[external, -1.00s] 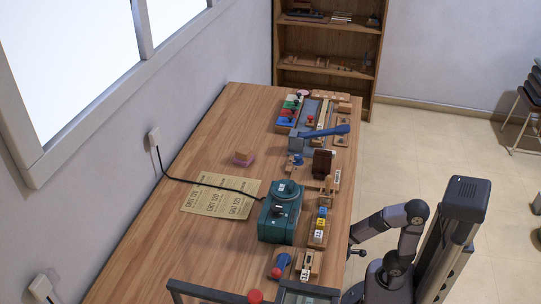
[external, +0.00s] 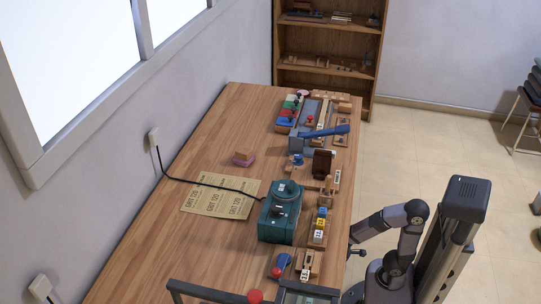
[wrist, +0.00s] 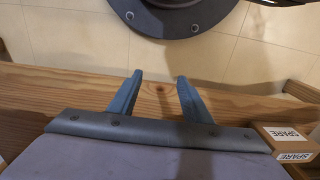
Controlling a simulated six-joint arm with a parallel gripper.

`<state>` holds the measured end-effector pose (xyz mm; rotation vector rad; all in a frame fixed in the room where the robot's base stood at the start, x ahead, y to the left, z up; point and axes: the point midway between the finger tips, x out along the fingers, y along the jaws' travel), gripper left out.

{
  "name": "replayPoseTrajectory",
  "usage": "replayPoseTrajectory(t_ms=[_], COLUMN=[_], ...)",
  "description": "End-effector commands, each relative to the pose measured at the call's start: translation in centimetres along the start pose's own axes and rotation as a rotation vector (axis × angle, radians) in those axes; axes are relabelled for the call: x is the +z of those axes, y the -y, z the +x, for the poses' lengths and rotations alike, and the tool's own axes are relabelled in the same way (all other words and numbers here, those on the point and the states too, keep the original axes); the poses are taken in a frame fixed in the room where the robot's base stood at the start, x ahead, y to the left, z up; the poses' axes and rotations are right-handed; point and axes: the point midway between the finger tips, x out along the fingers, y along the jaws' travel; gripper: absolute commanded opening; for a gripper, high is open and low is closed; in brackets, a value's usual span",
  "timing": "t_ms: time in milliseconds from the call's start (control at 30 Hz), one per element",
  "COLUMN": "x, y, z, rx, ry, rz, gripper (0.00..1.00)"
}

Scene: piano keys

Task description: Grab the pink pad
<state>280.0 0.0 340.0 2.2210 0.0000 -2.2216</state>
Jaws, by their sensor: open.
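My gripper (external: 355,252) is low at the table's right edge, partly hidden by my arm, far from the pinkish-purple pad. In the wrist view my gripper (wrist: 159,77) has its two blue-grey fingers apart with nothing between them. Neither pink item shows in the wrist view.
A teal machine (external: 279,218) stands between my gripper and the pinkish-purple pad. Sandpaper sheets (external: 205,197) and a black cord lie near the pad. Small blocks and tools line the right edge. A box marked SPARE (wrist: 290,155) is beside my gripper.

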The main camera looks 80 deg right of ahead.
Motion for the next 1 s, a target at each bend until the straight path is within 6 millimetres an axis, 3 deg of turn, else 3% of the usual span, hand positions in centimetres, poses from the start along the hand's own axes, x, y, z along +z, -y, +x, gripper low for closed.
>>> replayPoseTrajectory(t_ms=[67, 100, 400, 567, 667, 767, 867, 1000], x=[0.0, 0.0, 0.0, -0.6, -1.4, -2.1, -2.3, -1.1], y=[0.0, 0.0, 0.1, 1.5, 3.9, 7.5, 12.3, 19.7], z=[0.0, 0.0, 0.0, -0.7, -1.5, -2.6, -3.9, -5.4], rx=[0.000, 0.000, -0.001, -0.014, -0.036, -0.067, -0.108, -0.168], ry=[0.000, 0.000, 0.000, -0.001, -0.002, -0.002, 0.001, 0.011], rz=[0.000, 0.000, -0.002, -0.049, -0.122, -0.230, -0.362, -0.554], gripper=[0.47, 0.55, 0.55, 0.55, 0.55, 0.55, 0.55, 0.55])
